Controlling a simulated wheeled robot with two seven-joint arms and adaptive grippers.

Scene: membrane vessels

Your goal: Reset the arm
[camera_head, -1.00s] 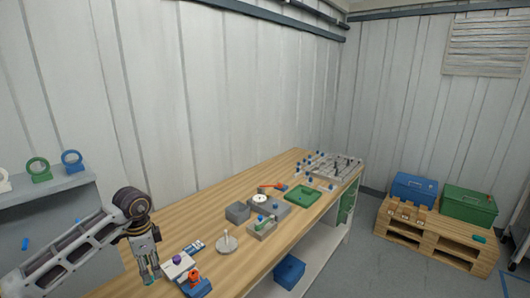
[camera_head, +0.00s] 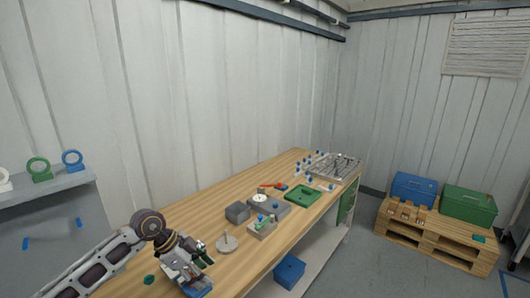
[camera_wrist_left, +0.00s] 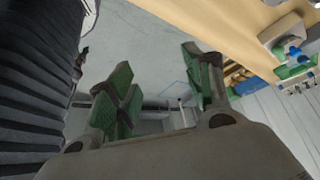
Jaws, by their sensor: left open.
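My left gripper (camera_head: 194,262) is at the near end of the wooden bench in the head view, its arm coming in from the lower left. It is tilted, with its fingers pointing to the right and down, and it covers part of the small items behind it. In the left wrist view the two green-padded fingers (camera_wrist_left: 155,80) stand well apart, with nothing between them. Beyond them show grey floor and the bench edge. My right gripper is not in view.
The wooden bench (camera_head: 180,214) carries a grey disc with a peg (camera_head: 227,243), a grey box (camera_head: 237,212), a green tray (camera_head: 303,193) and a rack (camera_head: 336,168). A blue base (camera_head: 199,290) lies partly behind the gripper. A grey shelf (camera_head: 55,184) stands left.

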